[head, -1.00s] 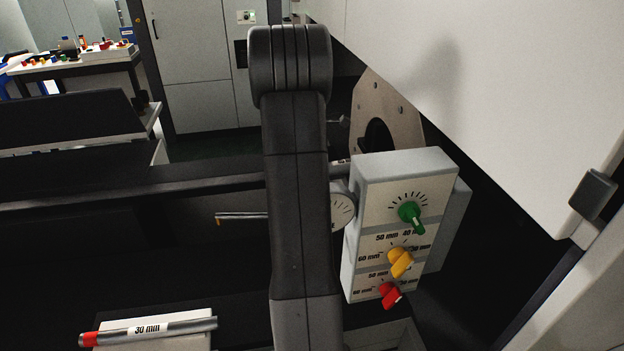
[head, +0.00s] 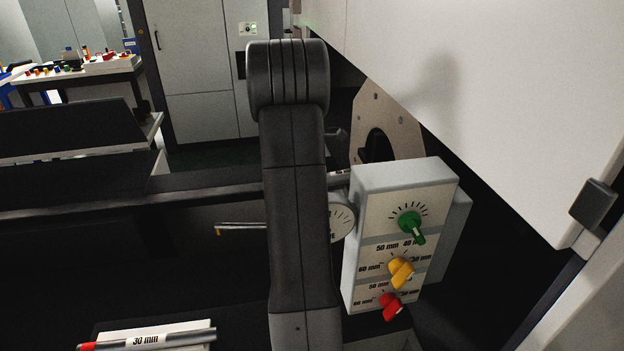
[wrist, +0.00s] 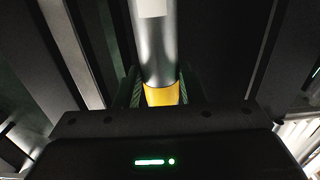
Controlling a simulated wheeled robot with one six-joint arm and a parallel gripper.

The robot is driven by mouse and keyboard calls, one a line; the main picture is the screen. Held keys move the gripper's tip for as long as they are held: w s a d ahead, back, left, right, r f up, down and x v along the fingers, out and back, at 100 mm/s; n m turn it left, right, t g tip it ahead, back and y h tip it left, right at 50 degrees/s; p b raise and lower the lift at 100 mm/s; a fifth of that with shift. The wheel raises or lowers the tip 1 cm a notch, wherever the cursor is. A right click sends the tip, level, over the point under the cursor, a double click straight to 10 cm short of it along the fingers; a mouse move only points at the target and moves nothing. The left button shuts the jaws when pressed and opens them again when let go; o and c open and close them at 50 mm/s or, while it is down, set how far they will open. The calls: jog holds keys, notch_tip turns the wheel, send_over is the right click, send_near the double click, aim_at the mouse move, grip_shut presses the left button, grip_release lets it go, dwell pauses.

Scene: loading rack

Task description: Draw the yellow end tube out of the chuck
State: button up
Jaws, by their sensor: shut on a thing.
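The yellow-ended tube shows in the wrist view as a silver tube (wrist: 153,50) with a yellow band (wrist: 162,95) at its near end and a pale label farther along. My gripper (wrist: 156,90) is shut on it, a dark finger on each side near the yellow end. In the head view my arm hides the gripper. A short piece of tube with a label (head: 340,176) shows just right of my arm, in front of the pale plate with a dark round opening (head: 377,146). I cannot tell whether the tube's far end is in the chuck.
A grey control box (head: 402,235) with green, yellow and red knobs stands close right of my arm. A red-ended tube marked 30 mm (head: 150,339) lies at lower left. A thin rod (head: 240,226) sticks out left of my arm. A large white cover (head: 480,90) hangs at upper right.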

jog(key=s+a, duration=0.2)
jog(key=a, duration=0.9)
jog(key=shift+p, duration=0.4)
dwell(0.8)
jog(key=shift+s+r, duration=0.1)
notch_tip(320, 180, up, 5)
jog(key=p, duration=0.3)
jog(key=shift+p, duration=0.4)
jog(key=shift+a, duration=0.15)
